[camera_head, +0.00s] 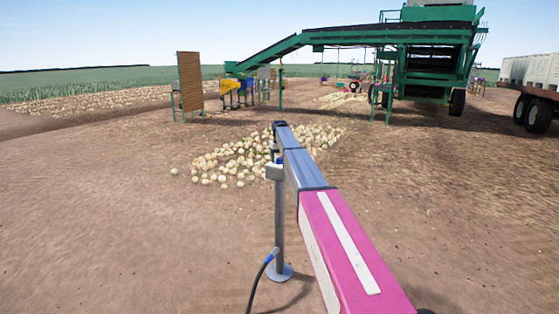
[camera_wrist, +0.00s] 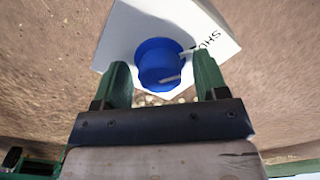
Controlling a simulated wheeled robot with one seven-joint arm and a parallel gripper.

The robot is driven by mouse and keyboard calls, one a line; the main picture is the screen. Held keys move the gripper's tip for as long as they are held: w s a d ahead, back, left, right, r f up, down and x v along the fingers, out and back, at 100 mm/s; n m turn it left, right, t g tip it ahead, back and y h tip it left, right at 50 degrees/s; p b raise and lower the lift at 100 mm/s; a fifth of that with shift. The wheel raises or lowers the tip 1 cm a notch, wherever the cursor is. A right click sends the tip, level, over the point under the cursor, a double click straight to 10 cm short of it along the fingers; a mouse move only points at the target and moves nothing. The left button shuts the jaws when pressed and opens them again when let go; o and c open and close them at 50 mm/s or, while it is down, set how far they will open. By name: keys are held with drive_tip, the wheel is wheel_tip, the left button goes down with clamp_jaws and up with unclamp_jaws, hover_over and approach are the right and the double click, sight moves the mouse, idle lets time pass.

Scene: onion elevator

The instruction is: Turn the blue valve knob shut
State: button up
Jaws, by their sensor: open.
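The blue valve knob (camera_wrist: 158,60) sits on a white plate (camera_wrist: 122,35) in the wrist view. Black lettering reading "SHU", cut off, is on the plate's right side, and a pale mark shows on the knob's lower right. My gripper (camera_wrist: 162,72) is open, with one green finger at each lower side of the knob. I cannot tell whether the fingers touch it.
A black hose (camera_head: 259,285) with a blue end joins the post low down. Onions (camera_head: 225,165) lie in a heap behind it. A green conveyor machine (camera_head: 430,50) stands at the back, a trailer (camera_head: 535,85) at the right.

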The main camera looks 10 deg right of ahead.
sight(279, 158)
wheel_tip(279, 158, up, 11)
idle(0.5)
drive_tip(key=shift+f, duration=0.1)
drive_tip(key=s+f, duration=2.2)
drive_tip(key=s, duration=0.3)
drive_tip(key=s+f, duration=0.4)
drive_tip(key=s, duration=0.6)
drive_tip(key=s+f+m, duration=0.1)
drive_tip(key=s+f, duration=0.3)
drive_tip(key=s, duration=0.7)
drive_tip(key=s+f+m, duration=0.1)
drive_tip(key=s+f, duration=0.3)
drive_tip(key=s, duration=0.7)
drive_tip(key=shift+s+f, duration=0.15)
drive_tip(key=shift+f, duration=0.15)
